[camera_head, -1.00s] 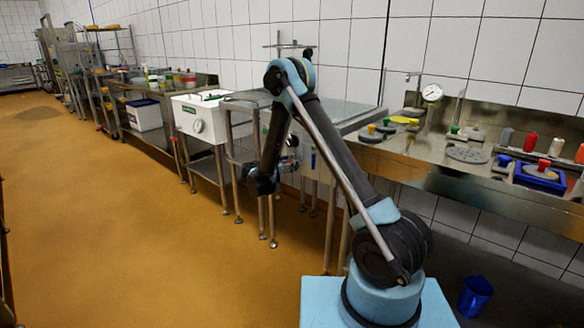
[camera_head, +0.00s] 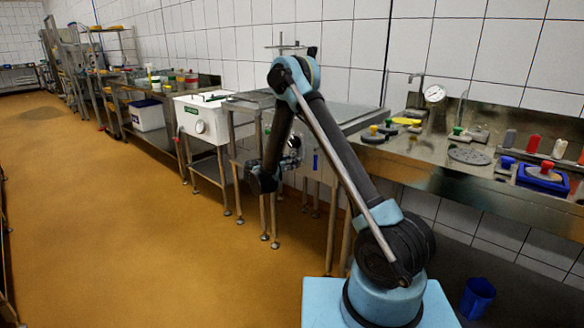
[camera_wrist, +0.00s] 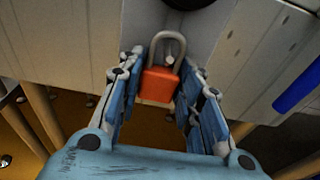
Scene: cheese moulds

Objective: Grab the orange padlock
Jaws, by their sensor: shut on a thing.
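The orange padlock (camera_wrist: 159,86) shows in the wrist view with its grey shackle pointing up, away from my gripper. My gripper (camera_wrist: 160,92) has its blue-padded fingers on either side of the padlock body and is shut on it. A grey and white panel stands right behind the padlock.
A steel table (camera_head: 345,112) stands by the tiled wall. A white vat (camera_head: 203,118) is to its left. A counter with coloured moulds and a blue tray (camera_head: 541,178) is on the right. A blue jug (camera_head: 477,297) is on the floor. The orange floor at left is clear.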

